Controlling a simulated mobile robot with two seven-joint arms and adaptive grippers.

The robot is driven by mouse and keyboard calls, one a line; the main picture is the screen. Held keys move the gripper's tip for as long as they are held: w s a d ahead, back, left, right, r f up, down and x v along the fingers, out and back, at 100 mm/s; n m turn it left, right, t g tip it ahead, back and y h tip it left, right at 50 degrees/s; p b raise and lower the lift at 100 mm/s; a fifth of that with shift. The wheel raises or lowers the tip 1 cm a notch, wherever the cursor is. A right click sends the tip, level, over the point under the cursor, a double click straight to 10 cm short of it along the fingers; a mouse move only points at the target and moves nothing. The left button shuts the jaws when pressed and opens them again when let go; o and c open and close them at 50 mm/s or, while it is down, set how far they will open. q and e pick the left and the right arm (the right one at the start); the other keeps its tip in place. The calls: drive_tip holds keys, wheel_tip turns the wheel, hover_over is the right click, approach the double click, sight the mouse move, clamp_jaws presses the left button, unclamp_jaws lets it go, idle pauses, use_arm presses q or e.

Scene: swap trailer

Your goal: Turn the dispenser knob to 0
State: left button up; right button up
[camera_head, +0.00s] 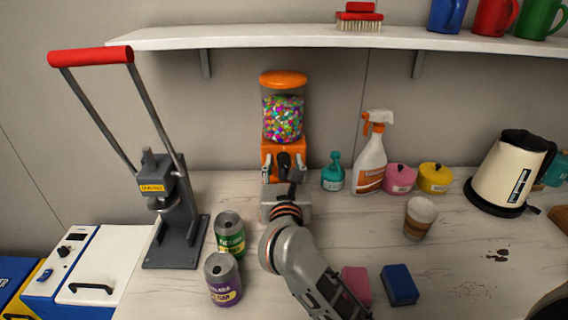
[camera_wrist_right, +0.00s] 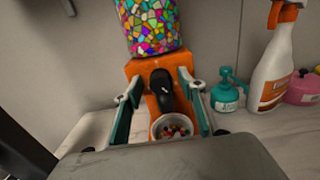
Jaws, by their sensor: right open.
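The orange candy dispenser (camera_head: 285,82) stands against the wall with a clear jar of colourful candies. It also shows in the right wrist view (camera_wrist_right: 140,68). Its black knob (camera_wrist_right: 162,88) is elongated and nearly upright in the wrist view, with a small pale mark; I cannot read a scale or a 0. My right gripper (camera_head: 284,168) is in front of the dispenser. In the wrist view its two fingers (camera_wrist_right: 158,98) are open, one on each side of the knob, with visible gaps. My left gripper is not in view.
A bowl-like outlet with candies (camera_wrist_right: 172,127) lies below the knob. A teal bottle (camera_head: 333,174) and spray bottle (camera_head: 370,165) stand right of the dispenser. Two cans (camera_head: 229,235) and a grey lever press (camera_head: 175,235) stand left.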

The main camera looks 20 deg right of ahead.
drive_tip(key=c, duration=1.1)
